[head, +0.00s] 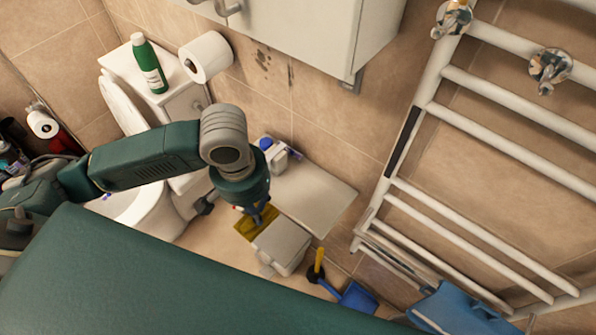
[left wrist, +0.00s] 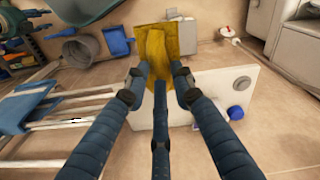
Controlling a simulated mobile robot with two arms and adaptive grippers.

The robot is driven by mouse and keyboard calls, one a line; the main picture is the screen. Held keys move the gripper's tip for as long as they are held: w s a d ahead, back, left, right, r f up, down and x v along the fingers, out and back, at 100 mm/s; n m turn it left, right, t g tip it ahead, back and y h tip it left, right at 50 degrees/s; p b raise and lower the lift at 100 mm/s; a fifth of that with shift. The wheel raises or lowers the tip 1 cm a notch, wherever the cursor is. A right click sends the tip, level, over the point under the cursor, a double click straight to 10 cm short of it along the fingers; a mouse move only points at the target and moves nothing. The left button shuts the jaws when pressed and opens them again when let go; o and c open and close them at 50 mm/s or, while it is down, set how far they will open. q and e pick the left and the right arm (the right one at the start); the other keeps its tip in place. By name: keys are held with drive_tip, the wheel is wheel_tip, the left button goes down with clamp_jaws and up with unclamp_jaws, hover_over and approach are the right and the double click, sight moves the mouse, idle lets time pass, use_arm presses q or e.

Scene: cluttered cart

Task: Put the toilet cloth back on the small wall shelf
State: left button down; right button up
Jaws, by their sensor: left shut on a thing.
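The toilet cloth is a yellow cloth (head: 244,225), held in my left gripper (head: 258,213) in front of the small wall shelf. In the left wrist view the cloth (left wrist: 154,42) is bunched between the fingertips of my left gripper (left wrist: 160,78), with a flat part spreading beyond them. The small wall shelf (head: 318,190) is a white board on the tiled wall. Its bare surface shows at its right; it also appears behind the fingers in the left wrist view (left wrist: 215,82). My right gripper is in neither view.
A white bottle with a blue cap (head: 276,156) stands on the shelf's left part. A small light bin (head: 284,246) is below the shelf. A blue dustpan (head: 357,298) lies on the floor. A white towel rail (head: 480,118) is at the right; the toilet (head: 150,208) is at the left.

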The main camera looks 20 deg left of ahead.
use_arm(q)
drive_tip(key=w+d+p, duration=0.1)
drive_tip(key=w+d, duration=0.4)
drive_tip(key=w, duration=0.9)
wheel_tip(320, 180, down, 6)
drive_tip(key=shift+w+f+p, duration=0.1)
drive_tip(key=shift+w+p, duration=0.05)
drive_tip(key=shift+p, duration=0.15)
drive_tip(key=shift+w+d+f, duration=0.1)
drive_tip(key=shift+w+f, duration=0.05)
drive_tip(key=shift+f, duration=0.3)
drive_tip(key=c, duration=1.4)
unclamp_jaws()
drive_tip(key=shift+f, duration=0.1)
drive_tip(key=shift+o, duration=0.2)
